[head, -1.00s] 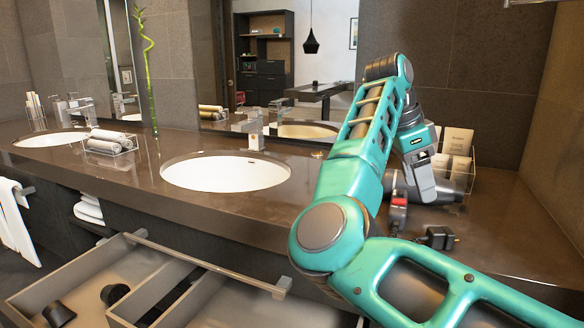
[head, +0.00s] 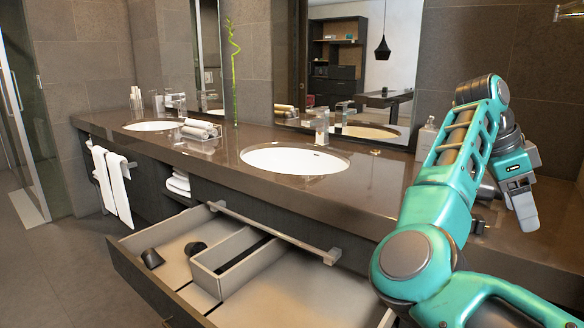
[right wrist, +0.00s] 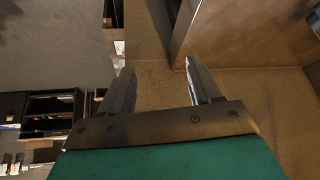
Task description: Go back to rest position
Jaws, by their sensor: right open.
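My right gripper (head: 526,210) is above the right end of the brown vanity counter (head: 215,160) in the head view. In the right wrist view its two fingers (right wrist: 160,90) stand apart with nothing between them. My teal right arm partly hides the counter and the things behind it. My left gripper is not in view.
An open drawer (head: 326,256) with dividers and dark items juts out below the counter. Two white sinks (head: 295,159) are set in the counter. A rack of rolled towels (head: 199,129) stands between them. White towels (head: 118,185) hang at the left. Floor at the left is clear.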

